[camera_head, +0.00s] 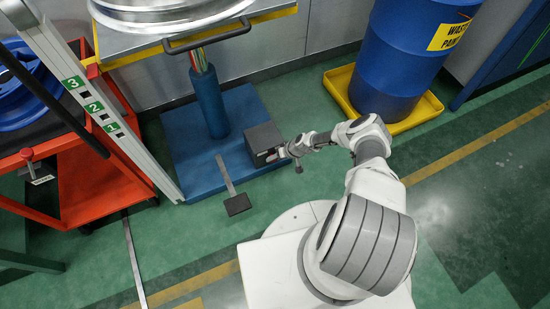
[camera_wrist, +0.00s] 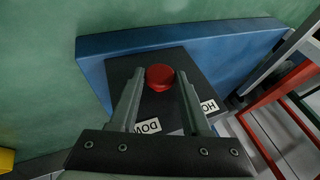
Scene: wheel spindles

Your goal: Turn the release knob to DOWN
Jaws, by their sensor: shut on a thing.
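The red release knob (camera_wrist: 160,78) sits on top of a dark grey box (camera_wrist: 115,72) in the wrist view. The box (camera_head: 262,138) also shows in the head view, on the blue base plate of the lift. A white label reading "DOW" (camera_wrist: 148,126) lies left of my right finger, partly hidden. Another label starting "HO" (camera_wrist: 209,106) is at the right, also cut off by the finger. My gripper (camera_wrist: 161,84) has a finger on each side of the knob and is shut on it. In the head view my gripper (camera_head: 287,152) is at the box's right side; the knob cannot be made out there.
A foot pedal (camera_head: 238,204) sticks out in front of the blue base (camera_head: 180,150). The lift column (camera_head: 208,100) carries a table with a wheel rim. A red cart (camera_head: 95,185) and numbered post stand left; a blue drum (camera_head: 405,60) on a yellow tray stands right.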

